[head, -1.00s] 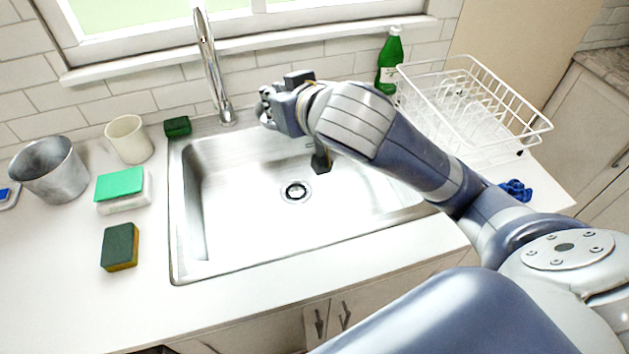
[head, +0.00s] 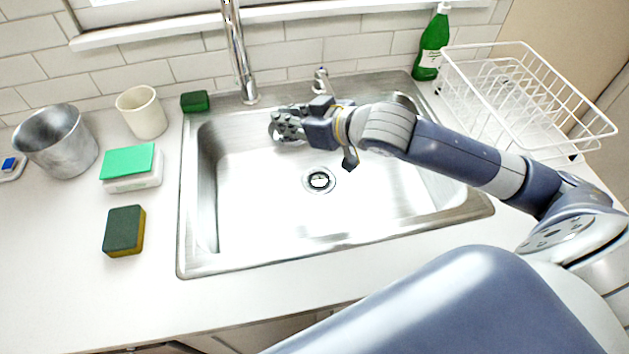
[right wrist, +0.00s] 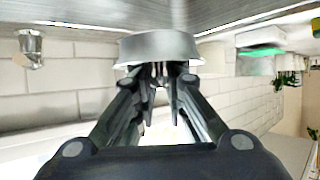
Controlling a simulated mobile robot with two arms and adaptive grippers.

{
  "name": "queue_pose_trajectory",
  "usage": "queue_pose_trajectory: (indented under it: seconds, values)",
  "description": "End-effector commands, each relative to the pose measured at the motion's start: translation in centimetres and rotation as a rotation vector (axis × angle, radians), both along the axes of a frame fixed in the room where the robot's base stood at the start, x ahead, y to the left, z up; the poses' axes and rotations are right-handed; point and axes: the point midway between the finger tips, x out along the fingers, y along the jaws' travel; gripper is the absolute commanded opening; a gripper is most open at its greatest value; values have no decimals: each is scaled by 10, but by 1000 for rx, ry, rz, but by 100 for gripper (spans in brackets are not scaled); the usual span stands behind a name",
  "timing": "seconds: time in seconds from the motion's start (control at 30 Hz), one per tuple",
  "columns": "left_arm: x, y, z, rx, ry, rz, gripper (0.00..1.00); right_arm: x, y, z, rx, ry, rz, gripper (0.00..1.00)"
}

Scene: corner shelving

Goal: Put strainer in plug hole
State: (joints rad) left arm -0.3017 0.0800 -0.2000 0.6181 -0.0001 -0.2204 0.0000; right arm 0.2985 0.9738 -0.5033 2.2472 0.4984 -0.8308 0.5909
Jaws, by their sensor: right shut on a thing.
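My right gripper (head: 284,125) hangs over the back of the sink, behind and to the left of the plug hole. Its fingers point left in the head view. In the right wrist view the fingers (right wrist: 162,85) are closed on the strainer (right wrist: 158,47), a grey metal disc seen edge-on. In the head view the fingers mostly hide the strainer. My left gripper is not in view.
The tall tap (head: 240,60) rises just behind and left of my right gripper. On the left counter are a metal pot (head: 58,145), a cream cup (head: 142,112) and several sponges. A green bottle (head: 431,45) and a white dish rack (head: 520,100) stand at the right.

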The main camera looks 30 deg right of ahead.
Motion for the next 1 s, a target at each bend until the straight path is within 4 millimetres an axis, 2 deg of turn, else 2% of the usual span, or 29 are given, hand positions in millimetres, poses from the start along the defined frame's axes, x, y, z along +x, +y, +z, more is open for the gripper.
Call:
queue_pose_trajectory:
  seconds: [0.03, 0.1, 0.3, 0.53, 0.8, 1.0]
  values:
    - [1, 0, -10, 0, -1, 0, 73, -1, -8, -23, -7, 8, 21, 0]
    - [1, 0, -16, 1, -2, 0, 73, -2, -16, -41, -9, 7, 56, 0]
    - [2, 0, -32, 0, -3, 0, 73, -5, -46, -81, -7, 5, 115, 0]
    - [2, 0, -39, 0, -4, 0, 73, -6, -67, -97, -2, 2, 128, 0]
    - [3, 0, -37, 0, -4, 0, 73, -6, -68, -143, 2, 3, 128, 0]
    - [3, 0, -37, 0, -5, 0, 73, -6, -68, -160, 1, 1, 130, 0]
